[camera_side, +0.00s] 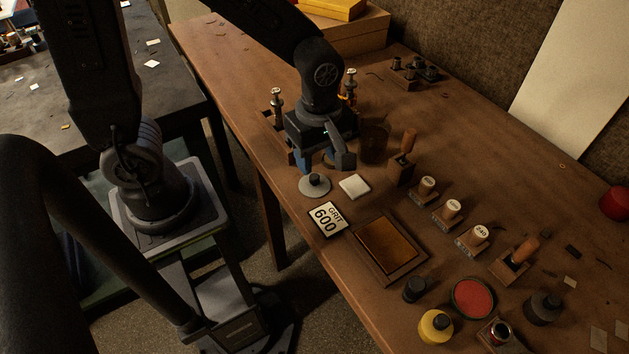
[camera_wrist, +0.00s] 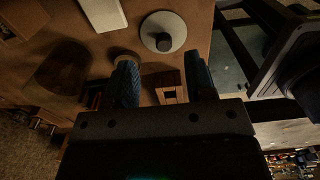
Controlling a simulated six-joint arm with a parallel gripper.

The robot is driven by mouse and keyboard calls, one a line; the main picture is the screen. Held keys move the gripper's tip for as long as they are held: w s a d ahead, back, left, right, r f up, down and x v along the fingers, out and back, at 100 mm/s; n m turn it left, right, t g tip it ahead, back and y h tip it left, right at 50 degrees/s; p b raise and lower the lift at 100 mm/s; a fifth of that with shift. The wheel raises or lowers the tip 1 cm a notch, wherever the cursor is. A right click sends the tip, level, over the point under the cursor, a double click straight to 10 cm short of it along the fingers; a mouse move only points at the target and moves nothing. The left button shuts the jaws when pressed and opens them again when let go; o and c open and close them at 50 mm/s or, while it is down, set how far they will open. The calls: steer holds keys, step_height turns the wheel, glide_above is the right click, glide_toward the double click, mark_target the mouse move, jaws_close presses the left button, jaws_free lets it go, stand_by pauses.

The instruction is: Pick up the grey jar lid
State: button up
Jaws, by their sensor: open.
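The grey jar lid (camera_side: 315,187) is a flat round disc with a dark knob in its middle. It lies flat on the wooden bench near the bench's left edge. It also shows in the wrist view (camera_wrist: 154,21), beyond my fingertips and roughly in line with the gap between them. My gripper (camera_side: 325,163) is open and empty, pointing down just behind the lid in the side view. In the wrist view my gripper (camera_wrist: 161,65) has its two blue fingers wide apart, with nothing between them. I see no contact with the lid.
A white square block (camera_side: 354,186) lies right of the lid. A brown translucent jar (camera_side: 375,140) stands close to my gripper's right. Several stamped holders and pots fill the bench's right part.

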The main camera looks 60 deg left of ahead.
mark_target(314, 176)
steer(key=f, duration=0.4)
steer(key=shift+s+a, duration=0.25)
steer(key=shift+a, duration=0.05)
steer(key=shift+f, duration=0.7)
steer(key=shift+c, duration=0.3)
jaws_close()
